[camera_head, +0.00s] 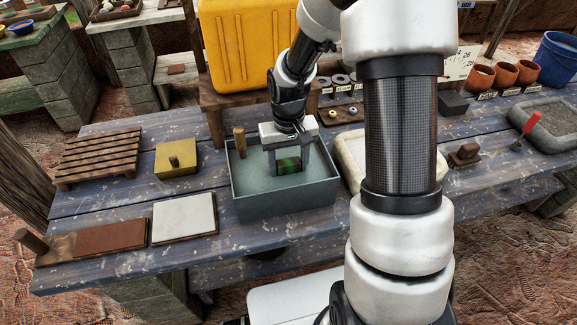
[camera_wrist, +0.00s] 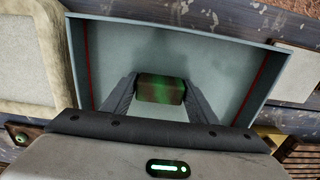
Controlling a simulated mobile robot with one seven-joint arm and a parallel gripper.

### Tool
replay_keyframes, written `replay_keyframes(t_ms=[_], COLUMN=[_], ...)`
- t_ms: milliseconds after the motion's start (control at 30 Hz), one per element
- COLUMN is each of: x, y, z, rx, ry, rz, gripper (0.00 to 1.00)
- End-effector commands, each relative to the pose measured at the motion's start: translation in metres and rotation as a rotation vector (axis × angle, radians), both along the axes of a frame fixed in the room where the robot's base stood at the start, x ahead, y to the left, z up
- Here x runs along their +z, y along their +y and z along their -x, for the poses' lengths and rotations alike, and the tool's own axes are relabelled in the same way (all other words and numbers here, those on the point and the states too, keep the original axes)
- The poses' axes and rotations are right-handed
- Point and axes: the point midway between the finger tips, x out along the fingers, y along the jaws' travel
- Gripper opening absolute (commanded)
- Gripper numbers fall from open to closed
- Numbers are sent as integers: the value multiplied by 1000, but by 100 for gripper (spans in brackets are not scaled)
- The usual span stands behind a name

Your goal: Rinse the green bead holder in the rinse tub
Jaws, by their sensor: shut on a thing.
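The rinse tub (camera_head: 290,209) is a blue-grey box on the blue plank table, with pale water in it. In the wrist view its wall (camera_wrist: 160,29) surrounds my fingers. My gripper (camera_head: 288,167) reaches down inside the tub and is shut on the green bead holder (camera_head: 289,165). In the wrist view the holder (camera_wrist: 161,89) is a small block, green with brown patches, between the two fingertips. It is low in the tub; I cannot tell how much of it is under water. A wooden handle (camera_head: 239,141) stands at the tub's left back corner.
A yellow block with a knob (camera_head: 176,158) and a white tile (camera_head: 184,217) lie left of the tub. A wooden rack (camera_head: 98,158) stands farther left. A pale stone basin (camera_head: 348,160) is close on the right, and a yellow container (camera_head: 250,45) stands behind.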

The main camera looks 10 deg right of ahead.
Motion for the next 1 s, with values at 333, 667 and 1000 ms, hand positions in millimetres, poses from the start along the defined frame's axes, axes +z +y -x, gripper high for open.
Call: replay_keyframes(t_ms=[333,667,1000], x=[1,7,7], y=[0,0,0], z=[0,0,0], rx=[0,0,0], ry=[-1,-1,-1], rz=[0,0,0], gripper=[32,32,32])
